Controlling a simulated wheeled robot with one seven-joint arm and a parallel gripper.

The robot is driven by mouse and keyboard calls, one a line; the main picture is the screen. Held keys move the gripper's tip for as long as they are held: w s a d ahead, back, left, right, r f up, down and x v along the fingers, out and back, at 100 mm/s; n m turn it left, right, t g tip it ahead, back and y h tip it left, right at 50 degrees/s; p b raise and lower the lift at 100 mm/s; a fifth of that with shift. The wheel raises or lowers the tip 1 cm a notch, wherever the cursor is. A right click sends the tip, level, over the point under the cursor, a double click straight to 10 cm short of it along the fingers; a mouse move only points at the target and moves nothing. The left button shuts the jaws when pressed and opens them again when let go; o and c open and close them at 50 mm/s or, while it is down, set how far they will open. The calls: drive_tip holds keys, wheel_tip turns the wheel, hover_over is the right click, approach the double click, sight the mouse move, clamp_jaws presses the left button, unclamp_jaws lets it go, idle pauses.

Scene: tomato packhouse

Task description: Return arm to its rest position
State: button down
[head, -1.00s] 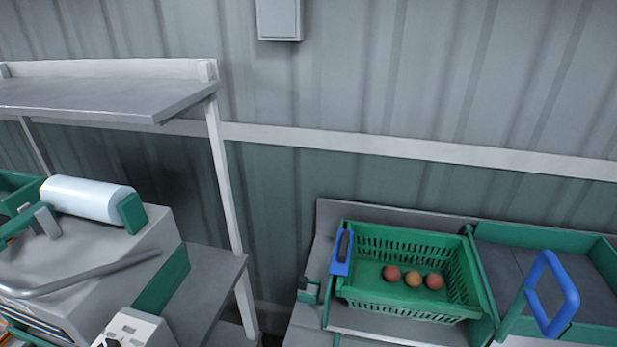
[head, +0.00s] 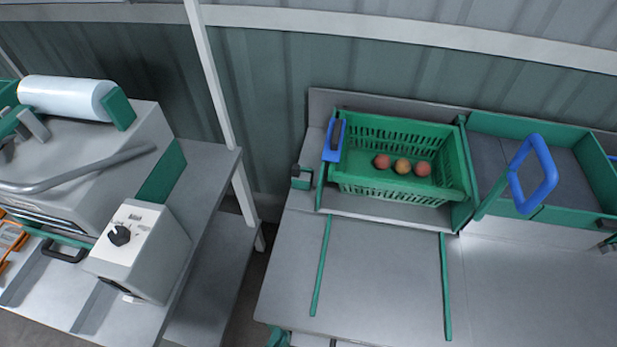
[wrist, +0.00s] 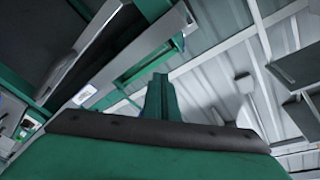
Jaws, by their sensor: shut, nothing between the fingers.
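My gripper (wrist: 161,88) shows only in the wrist view, with its green fingers together and nothing between them. They point up in the picture, toward a pale ribbed wall or ceiling (wrist: 215,85), and touch nothing that I can see. My arm and gripper do not show in the head view, so the arm's full pose is hidden.
In the head view, a green crate (head: 455,165) with three reddish tomatoes stands at the back of a grey bench (head: 380,270). The bench front is clear apart from two green strips. A machine with a white roll (head: 65,95) and a control box (head: 140,250) stands left.

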drive_tip(key=shift+s+d+f+n+g+y, duration=0.4)
drive_tip(key=shift+d+n+y, duration=0.85)
drive_tip(key=shift+n, duration=1.15)
drive_tip(key=shift+s+d+f+n+g+y, duration=0.1)
drive_tip(key=shift+s+d+f+n+y, duration=0.3)
drive_tip(key=shift+d+n+y, duration=1.4)
drive_tip(key=shift+s+d+f+n+g+y, duration=0.25)
drive_tip(key=shift+f+n+y, duration=0.55)
drive_tip(key=shift+n, duration=2.2)
drive_tip(key=shift+r, duration=0.15)
